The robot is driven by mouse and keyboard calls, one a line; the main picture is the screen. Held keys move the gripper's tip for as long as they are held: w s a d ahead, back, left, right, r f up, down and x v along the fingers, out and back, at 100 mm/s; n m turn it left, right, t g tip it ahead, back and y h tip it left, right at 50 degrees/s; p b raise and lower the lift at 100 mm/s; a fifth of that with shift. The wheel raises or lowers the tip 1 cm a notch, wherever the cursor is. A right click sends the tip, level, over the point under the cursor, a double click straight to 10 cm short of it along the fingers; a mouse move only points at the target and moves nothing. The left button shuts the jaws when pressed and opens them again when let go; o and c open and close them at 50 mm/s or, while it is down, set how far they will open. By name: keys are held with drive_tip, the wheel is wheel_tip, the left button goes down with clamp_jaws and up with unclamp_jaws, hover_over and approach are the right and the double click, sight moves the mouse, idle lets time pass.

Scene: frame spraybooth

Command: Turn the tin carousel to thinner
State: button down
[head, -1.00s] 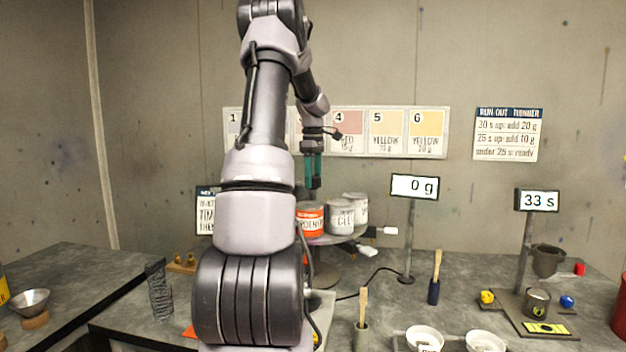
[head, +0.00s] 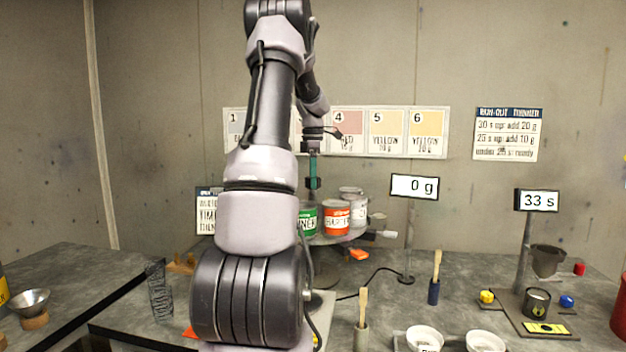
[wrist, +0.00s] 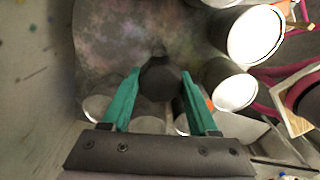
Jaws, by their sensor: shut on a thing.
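The tin carousel (head: 335,239) is a round grey turntable at the back of the bench, partly hidden behind my arm. A green-labelled tin (head: 308,219), its label ending in "NNER", stands at its front left, partly covered by my arm. An orange-labelled hardener tin (head: 337,219) stands to its right, with pale tins (head: 356,206) behind. In the wrist view, my gripper (wrist: 160,82) has its teal fingers shut on a dark round knob (wrist: 160,80) at the carousel's centre. My gripper also shows above the tins in the head view (head: 314,184).
A scale display (head: 415,187) reading 0 g stands close right of the carousel. An orange tab (head: 359,254) sits below the carousel's rim. Brushes, white bowls (head: 425,338) and a timer display (head: 537,201) reading 33 s are further right.

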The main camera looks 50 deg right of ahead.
drive_tip(key=shift+d+r, duration=0.1)
drive_tip(key=shift+c, duration=0.8)
unclamp_jaws()
wheel_tip(320, 180, up, 11)
idle(0.4)
